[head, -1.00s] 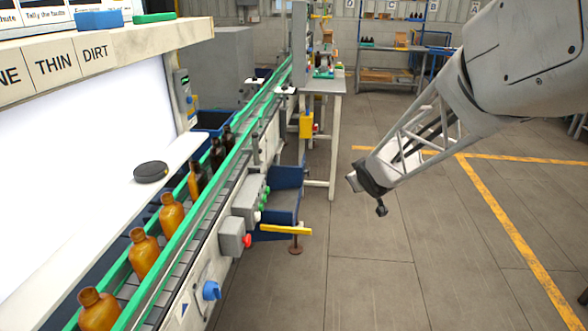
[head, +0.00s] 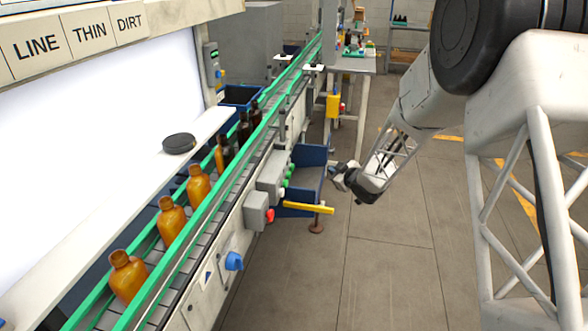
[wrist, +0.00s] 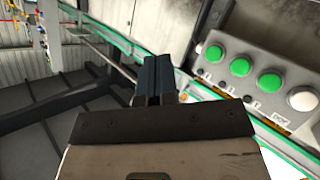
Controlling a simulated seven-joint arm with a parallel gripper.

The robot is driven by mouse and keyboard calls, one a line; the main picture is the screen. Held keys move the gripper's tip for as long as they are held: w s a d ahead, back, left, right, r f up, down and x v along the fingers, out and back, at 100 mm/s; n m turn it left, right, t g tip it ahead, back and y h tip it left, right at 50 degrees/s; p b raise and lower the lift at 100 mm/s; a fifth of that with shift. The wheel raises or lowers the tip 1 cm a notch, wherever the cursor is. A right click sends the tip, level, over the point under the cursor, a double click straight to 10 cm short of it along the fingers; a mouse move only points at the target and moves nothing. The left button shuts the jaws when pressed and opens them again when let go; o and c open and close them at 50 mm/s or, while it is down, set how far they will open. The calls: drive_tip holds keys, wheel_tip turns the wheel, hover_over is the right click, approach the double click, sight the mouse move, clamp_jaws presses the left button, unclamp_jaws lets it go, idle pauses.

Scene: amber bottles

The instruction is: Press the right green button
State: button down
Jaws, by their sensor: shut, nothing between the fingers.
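The grey button box (head: 270,176) is mounted on the side of the conveyor and bears a row of three green buttons (head: 289,174). In the wrist view the left green button (wrist: 214,53), middle green button (wrist: 240,67) and right green button (wrist: 270,83) are unobstructed, and a white button (wrist: 303,99) ends the row at the right. In the head view the buttons are small and seen from the side. My gripper (head: 338,175) is shut and empty, a short way right of the box, apart from it. In the wrist view its dark fingers (wrist: 161,62) lie left of the buttons.
A blue bin (head: 310,180) and a yellow bar (head: 308,208) stick out beside the box. A grey box with a red button (head: 269,216) and a blue knob (head: 234,261) are nearer. Amber bottles (head: 171,220) stand on the conveyor. The floor (head: 385,265) at right is clear.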

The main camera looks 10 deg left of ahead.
drive_tip(key=shift+w+a+f+n+y, duration=0.15)
drive_tip(key=shift+a+f+n+y, duration=0.3)
drive_tip(key=shift+a+f, duration=0.35)
drive_tip(key=shift+a, duration=0.15)
drive_tip(key=a, duration=0.8)
drive_tip(key=shift+a, duration=0.15)
drive_tip(key=shift+a, duration=0.9)
idle(3.1)
drive_tip(key=shift+d, duration=0.2)
idle(0.3)
drive_tip(key=shift+d, duration=0.65)
drive_tip(key=shift+d, duration=0.1)
drive_tip(key=shift+d, duration=2.4)
